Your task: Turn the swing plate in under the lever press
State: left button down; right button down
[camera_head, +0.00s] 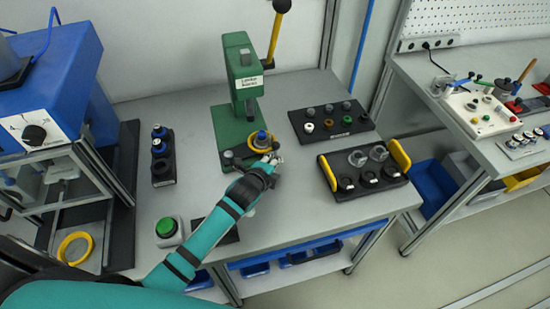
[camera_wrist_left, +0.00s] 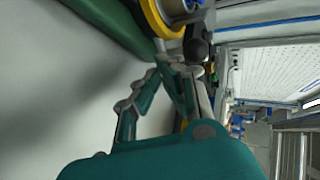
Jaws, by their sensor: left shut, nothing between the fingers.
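My left gripper (camera_head: 275,158) is just in front of the ring. In the left wrist view its fingers (camera_wrist_left: 178,68) are shut and empty, close to a dark knob (camera_wrist_left: 198,45) below the yellow ring (camera_wrist_left: 160,18). I cannot tell whether they touch it.
Black trays with small parts (camera_head: 332,122) and with yellow handles (camera_head: 362,172) stand to the right. A dark rack (camera_head: 163,168) and a green button box (camera_head: 168,230) are on the left, beside a blue machine (camera_head: 60,75). Table between press and trays is clear.

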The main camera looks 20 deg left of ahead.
aim_at(250, 145)
pick_arm(q)
jog(key=shift+w+d, duration=0.1)
jog(key=shift+w, duration=0.5)
jog(key=shift+w, duration=0.1)
jog(key=shift+w, duration=0.25)
jog(key=w+n+y+b, duration=0.1)
jog(key=w+a+n+y+b, duration=0.1)
jog(key=w+y, duration=0.1)
jog(key=w+a+n+y+b, duration=0.1)
jog(key=w+n, duration=0.1)
jog(key=shift+w+g, duration=0.15)
jog(key=shift+g, duration=0.15)
jog(key=shift+w+a, duration=0.3)
jog(key=shift+w, duration=0.05)
